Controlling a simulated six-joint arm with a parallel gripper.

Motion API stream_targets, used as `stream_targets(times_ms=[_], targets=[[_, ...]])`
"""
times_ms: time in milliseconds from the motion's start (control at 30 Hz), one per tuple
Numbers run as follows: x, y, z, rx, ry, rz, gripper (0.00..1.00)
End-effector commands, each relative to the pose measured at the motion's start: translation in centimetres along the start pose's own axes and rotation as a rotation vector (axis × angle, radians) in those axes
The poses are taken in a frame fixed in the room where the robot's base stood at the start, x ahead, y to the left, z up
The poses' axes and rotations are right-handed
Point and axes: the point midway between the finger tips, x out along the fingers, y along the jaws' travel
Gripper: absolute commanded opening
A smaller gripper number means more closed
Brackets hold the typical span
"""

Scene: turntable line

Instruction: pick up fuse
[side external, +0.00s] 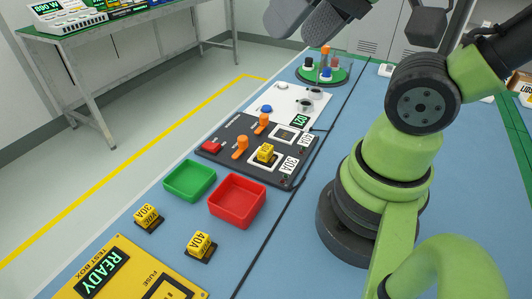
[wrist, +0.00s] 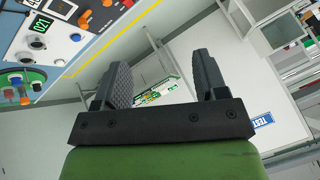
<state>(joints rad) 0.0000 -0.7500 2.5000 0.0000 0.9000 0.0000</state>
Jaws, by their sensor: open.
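Three yellow fuses show in the side view. One fuse (side external: 266,153) sits in a slot of the black panel (side external: 232,165); its label is too small to read surely. A fuse marked 30A (side external: 148,217) and a fuse marked 40A (side external: 201,246) stand on small dark bases on the blue table, in front of the trays. My gripper is high above the table's far part, partly cut off by the top edge of the side view. In the wrist view my gripper (wrist: 162,68) is open, with nothing between its fingers. It is well away from every fuse.
A green tray (side external: 189,181) and a red tray (side external: 237,201) look empty. A yellow test box (side external: 122,272) reading READY is at the front. Orange levers (side external: 240,147) rise from the black panel. A white panel (side external: 285,103) and a green turntable (side external: 322,76) with coloured pieces lie beyond.

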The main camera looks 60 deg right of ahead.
Motion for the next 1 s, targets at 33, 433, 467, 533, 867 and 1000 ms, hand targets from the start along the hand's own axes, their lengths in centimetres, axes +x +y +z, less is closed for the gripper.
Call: stream_targets(times_ms=[33,433,467,533,867,1000], targets=[[0.0,0.0,0.0,0.0,0.0,0.0,0.66],[3.8,1.8,-1.9,-0.063,-0.114,0.123,0.66],[4.6,2.3,-2.2,-0.078,-0.138,0.144,0.66],[6.5,3.4,-2.7,-0.114,-0.197,0.188,0.66],[15.2,9.8,-1.9,-0.279,-0.484,0.289,0.66],[17.2,11.6,-0.8,-0.322,-0.56,0.289,0.66]])
